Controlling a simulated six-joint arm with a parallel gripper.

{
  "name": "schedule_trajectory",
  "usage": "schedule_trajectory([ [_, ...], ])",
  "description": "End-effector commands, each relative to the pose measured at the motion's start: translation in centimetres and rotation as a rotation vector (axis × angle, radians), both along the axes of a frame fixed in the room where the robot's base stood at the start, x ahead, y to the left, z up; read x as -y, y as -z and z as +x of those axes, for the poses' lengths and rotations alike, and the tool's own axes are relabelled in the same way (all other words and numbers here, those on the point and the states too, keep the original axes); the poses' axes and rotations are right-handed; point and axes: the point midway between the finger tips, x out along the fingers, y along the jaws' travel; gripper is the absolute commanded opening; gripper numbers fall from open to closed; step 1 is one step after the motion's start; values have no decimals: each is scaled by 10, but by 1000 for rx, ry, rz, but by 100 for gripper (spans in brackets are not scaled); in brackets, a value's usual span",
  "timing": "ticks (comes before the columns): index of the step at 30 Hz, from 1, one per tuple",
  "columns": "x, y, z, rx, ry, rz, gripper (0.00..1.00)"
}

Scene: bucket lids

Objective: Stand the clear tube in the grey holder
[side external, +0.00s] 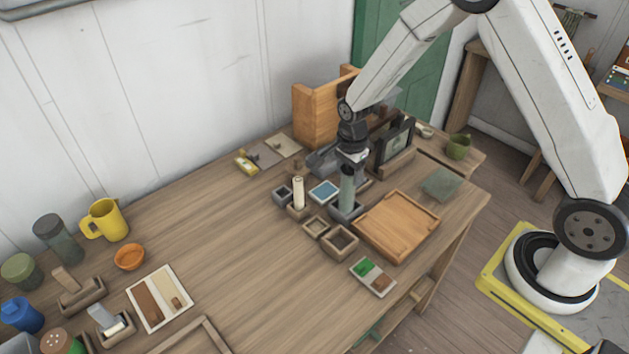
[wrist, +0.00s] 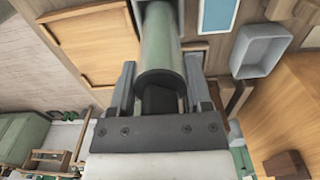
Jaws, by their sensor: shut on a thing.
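The clear tube (side external: 347,192) is greenish and see-through, and stands upright under my gripper (side external: 351,166). My gripper is shut on its upper part. The grey holder (side external: 345,216) is a small square block at the tube's foot. The tube's lower end overlaps the holder's opening in the side view. I cannot tell whether it rests on the holder's floor, as the tube's bottom is hidden.
A wooden tray (side external: 396,225) lies close on the right. Small wooden boxes (side external: 340,240) stand in front. A cream cylinder in a wooden block (side external: 297,209), a small dark grey box (side external: 282,195) and a blue-topped box (side external: 323,191) are at left. The table's middle left is clear.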

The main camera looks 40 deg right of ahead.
Motion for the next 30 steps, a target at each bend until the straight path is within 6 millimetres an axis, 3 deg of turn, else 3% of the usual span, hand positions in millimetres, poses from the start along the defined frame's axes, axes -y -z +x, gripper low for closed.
schedule_trajectory([
  [27, 0, 15, 0, 0, 0, 0, 0],
  [28, 0, 15, 0, 0, 0, 0, 70],
  [30, 0, 15, 0, 0, 0, 0, 92],
])
